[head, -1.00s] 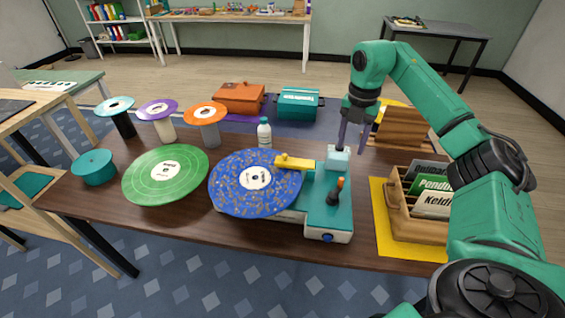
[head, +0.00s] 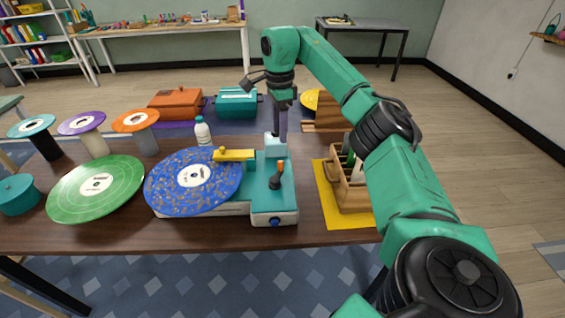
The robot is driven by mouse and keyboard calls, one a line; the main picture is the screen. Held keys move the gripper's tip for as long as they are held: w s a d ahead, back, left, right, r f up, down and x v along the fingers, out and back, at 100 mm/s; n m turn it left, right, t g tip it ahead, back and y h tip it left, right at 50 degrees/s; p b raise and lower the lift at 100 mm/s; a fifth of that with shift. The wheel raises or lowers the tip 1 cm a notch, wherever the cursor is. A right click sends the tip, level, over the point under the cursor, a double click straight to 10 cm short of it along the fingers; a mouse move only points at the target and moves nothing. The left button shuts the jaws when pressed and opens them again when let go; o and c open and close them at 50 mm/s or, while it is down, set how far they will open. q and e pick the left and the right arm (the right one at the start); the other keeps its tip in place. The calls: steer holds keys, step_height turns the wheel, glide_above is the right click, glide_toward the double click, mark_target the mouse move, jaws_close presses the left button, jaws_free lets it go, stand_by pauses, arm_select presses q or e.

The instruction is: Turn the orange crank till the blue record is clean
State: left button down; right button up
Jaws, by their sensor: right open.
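The blue record (head: 218,172) lies on the left part of a teal and white machine (head: 268,205), with brownish specks over much of its face. A yellow arm (head: 234,155) reaches over its edge. The crank (head: 276,180) stands on the machine's teal top, dark with an orange tip. My right gripper (head: 280,132) is open and points down, its fingers at the pale blue block (head: 276,147) behind the crank. Its fingertips overlap the block in the picture; I cannot tell whether they touch. It is apart from the crank. My left gripper is out of view.
A green record (head: 72,200) lies left of the machine. Spools with coloured discs (head: 135,121) and a white bottle (head: 202,130) stand behind. A wooden file box (head: 350,194) on a yellow mat (head: 326,212) is to the right, partly behind my arm.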

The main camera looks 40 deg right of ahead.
mark_target(280, 161)
step_height(280, 161, down, 13)
steer(key=shift+r+p, duration=0.2)
steer(key=shift+p, duration=0.1)
jaws_close()
